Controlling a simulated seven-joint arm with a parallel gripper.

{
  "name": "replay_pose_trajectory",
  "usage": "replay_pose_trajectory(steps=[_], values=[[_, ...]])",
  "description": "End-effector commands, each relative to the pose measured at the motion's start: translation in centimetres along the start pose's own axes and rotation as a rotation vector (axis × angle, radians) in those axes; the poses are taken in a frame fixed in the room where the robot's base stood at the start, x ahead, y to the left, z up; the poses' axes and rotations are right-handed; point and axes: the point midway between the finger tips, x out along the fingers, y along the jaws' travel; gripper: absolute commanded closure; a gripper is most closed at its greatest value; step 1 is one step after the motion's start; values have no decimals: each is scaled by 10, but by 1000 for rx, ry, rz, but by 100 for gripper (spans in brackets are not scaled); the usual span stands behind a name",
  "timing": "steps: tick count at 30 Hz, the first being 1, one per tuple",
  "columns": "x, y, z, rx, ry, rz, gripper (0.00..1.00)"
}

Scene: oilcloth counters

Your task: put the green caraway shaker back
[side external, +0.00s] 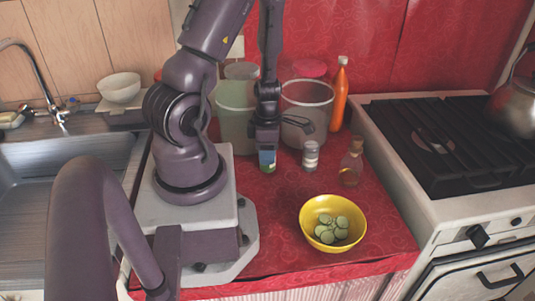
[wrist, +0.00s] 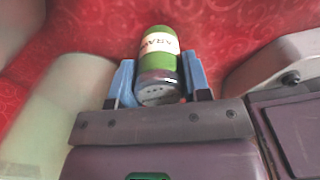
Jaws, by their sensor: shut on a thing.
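The green caraway shaker (wrist: 156,42) has a white label with part of its lettering showing and a grey perforated cap facing the wrist camera. My gripper (wrist: 158,72) is shut on it, with one blue finger on each side. In the side external view my gripper (side external: 267,156) points down in front of the large canisters, and the shaker (side external: 268,166) shows as a small green piece low between the fingers. The shaker looks upright and close to the red counter; I cannot tell whether its base touches.
A grey-capped shaker (side external: 310,156) and a brownish bottle (side external: 351,165) stand to the right. Behind are a green canister (side external: 234,115), a pale canister (side external: 308,100) and an orange bottle (side external: 340,95). A yellow bowl (side external: 333,244) of green slices sits in front. The stove (side external: 450,205) bounds the right.

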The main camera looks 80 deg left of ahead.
Motion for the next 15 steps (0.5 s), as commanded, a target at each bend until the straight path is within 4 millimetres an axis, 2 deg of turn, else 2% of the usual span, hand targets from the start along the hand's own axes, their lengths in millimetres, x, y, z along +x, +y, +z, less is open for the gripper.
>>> replay_pose_trajectory(steps=[4, 15], values=[[10, 0, 0, -4, -3, -1, 80], [13, 0, 1, -2, -3, -1, 80]])
